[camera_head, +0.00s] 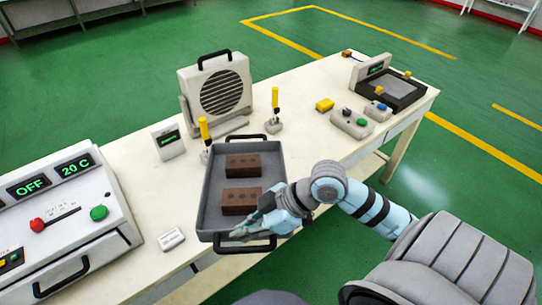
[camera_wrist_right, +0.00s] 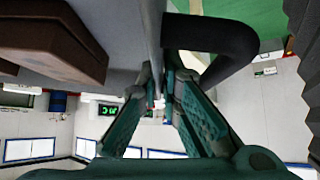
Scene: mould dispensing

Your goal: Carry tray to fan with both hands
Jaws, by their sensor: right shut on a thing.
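The grey tray (camera_head: 271,196) holds two brown moulds (camera_head: 242,165) and lies over the front part of the table in the head view. It has a black handle at its near end and another at its far end. My right gripper (camera_head: 243,233) is shut at the tray's near right side, on the rim by the near handle. The tray's wall and the dark handle (camera_wrist_right: 218,42) show close by in the right wrist view, with one mould (camera_wrist_right: 50,40) at the upper left. The fan (camera_head: 222,88) stands behind the tray. My left gripper is not in view.
A control box (camera_head: 60,215) with OFF and 20 C displays stands at the left. Two yellow-handled clamps (camera_head: 274,110) stand near the fan. A small display box (camera_head: 168,141) is left of the tray. A scale (camera_head: 388,90) and button boxes are at the table's right end.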

